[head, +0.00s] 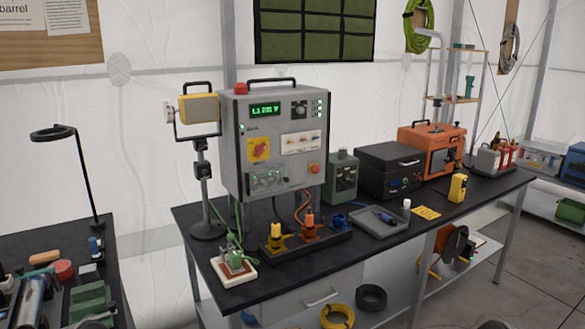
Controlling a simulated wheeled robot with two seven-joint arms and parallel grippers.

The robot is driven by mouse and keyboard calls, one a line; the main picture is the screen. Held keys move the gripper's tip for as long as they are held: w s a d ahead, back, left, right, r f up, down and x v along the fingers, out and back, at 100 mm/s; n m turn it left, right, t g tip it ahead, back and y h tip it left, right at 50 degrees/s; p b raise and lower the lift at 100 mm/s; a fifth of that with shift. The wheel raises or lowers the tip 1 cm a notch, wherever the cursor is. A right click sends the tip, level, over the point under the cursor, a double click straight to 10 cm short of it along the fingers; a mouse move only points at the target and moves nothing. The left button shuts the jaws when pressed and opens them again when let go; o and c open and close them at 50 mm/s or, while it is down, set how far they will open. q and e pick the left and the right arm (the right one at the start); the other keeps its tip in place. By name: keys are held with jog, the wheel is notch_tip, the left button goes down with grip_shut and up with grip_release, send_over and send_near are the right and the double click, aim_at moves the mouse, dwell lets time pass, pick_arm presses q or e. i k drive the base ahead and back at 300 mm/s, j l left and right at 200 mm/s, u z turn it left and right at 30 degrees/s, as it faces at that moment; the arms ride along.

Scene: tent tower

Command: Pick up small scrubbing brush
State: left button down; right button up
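I cannot single out the small scrubbing brush with certainty. A small tan, wood-coloured piece (44,257) lies at the back of the left table and may be a brush; any bristles are too small to make out. A dark tool with a blue part (384,216) lies in a shallow grey tray on the long bench; its kind is unclear. Neither of my grippers can be made out in the head view.
The left table holds a red round piece (62,269), green blocks (90,300) and a lamp (85,170). The long black bench (400,243) carries a grey control box (275,140), a dark case (390,170) and an orange unit (430,150). Floor shows at lower right.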

aim_at(38, 258)
jog(key=u, duration=1.45)
jog(key=i, duration=0.8)
jog(key=z, duration=1.7)
jog(key=i+j, duration=0.05)
